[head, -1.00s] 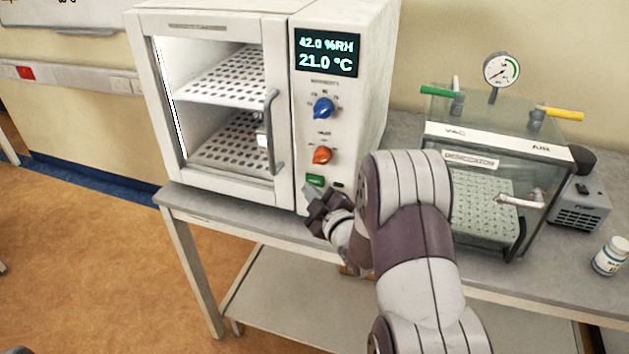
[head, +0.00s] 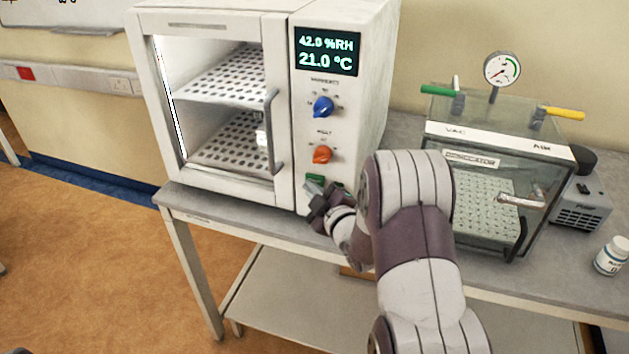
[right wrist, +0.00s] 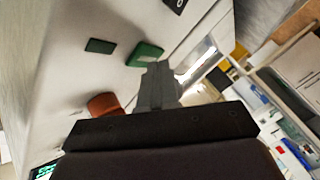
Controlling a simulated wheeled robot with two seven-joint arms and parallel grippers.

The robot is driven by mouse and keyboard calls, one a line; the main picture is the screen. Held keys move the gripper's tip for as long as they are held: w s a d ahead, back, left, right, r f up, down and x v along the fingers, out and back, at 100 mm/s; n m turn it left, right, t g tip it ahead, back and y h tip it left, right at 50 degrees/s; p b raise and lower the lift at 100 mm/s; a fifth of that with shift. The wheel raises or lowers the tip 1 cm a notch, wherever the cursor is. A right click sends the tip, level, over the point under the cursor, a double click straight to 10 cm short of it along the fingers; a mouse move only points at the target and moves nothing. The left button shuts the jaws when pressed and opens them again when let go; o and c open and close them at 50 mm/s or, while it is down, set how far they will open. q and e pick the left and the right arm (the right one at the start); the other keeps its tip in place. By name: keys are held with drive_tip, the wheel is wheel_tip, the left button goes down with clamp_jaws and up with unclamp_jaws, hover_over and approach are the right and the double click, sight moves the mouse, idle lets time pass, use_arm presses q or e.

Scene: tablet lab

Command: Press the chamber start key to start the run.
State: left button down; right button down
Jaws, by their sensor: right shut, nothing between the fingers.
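The chamber (head: 215,15) is a white cabinet with a glass door at its left and a control panel at its right. The green key (head: 315,179) is low on that panel, below the orange knob (head: 322,155). My right gripper (head: 309,188) is shut and empty, its tips just below the green key. In the right wrist view the raised green key (right wrist: 145,53) is right beside the shut fingertips (right wrist: 158,68). I cannot tell whether they touch. A flatter dark green rectangle (right wrist: 100,46) lies beside the key. My left gripper is not in view.
The display (head: 327,52) reads 42.0 %RH and 21.0 °C. A blue knob (head: 323,107) sits above the orange one. A clear desiccator (head: 475,200) and a white bottle (head: 610,256) stand to the right on the grey bench (head: 400,130).

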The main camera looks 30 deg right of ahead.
drive_tip(key=shift+w+d, duration=0.15)
drive_tip(key=shift+d, duration=0.05)
idle(0.6)
drive_tip(key=shift+s+a, duration=0.5)
drive_tip(key=shift+a, duration=0.1)
drive_tip(key=s+a, duration=0.3)
drive_tip(key=shift+s+a+b, duration=0.1)
drive_tip(key=shift+a+b, duration=0.25)
idle(0.6)
